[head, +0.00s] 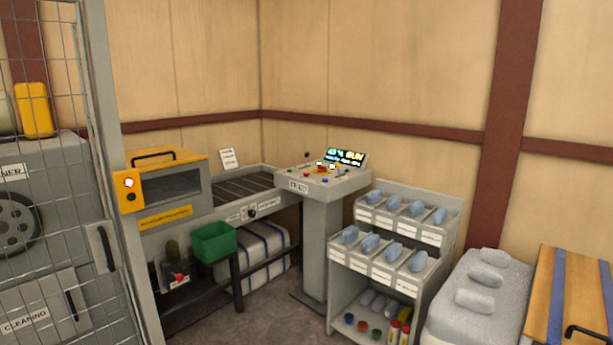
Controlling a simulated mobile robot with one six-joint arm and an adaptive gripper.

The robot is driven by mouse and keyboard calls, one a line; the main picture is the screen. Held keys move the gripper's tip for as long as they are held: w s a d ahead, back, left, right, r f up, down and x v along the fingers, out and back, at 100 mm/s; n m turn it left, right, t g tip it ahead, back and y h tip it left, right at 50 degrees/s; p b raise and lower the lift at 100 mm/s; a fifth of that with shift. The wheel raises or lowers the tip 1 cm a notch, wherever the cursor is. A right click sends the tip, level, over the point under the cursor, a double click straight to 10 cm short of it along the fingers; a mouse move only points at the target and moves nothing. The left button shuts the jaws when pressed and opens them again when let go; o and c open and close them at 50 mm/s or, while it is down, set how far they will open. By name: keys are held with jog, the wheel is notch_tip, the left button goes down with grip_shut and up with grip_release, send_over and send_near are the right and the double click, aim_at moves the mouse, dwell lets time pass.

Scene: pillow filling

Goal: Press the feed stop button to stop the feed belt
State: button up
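A grey control console (321,239) stands on a pedestal near the back corner. Its sloped top carries several small coloured buttons (322,169), some red, and a lit display (346,156). The button labels are too small to read, so I cannot tell which one is the feed stop button. A dark belt (243,187) in a grey frame lies left of the console. A black knob (252,213) sits on the frame's front. A separate red button (179,278) is on a small box below the frame. My gripper is not in view.
A grey rack (397,268) with several labelled bins of blue items stands right of the console. A green bin (213,242) hangs before the belt frame. A mesh gate (120,230) is at left. A grey padded bench (455,310) is at right. Some floor (262,312) is clear.

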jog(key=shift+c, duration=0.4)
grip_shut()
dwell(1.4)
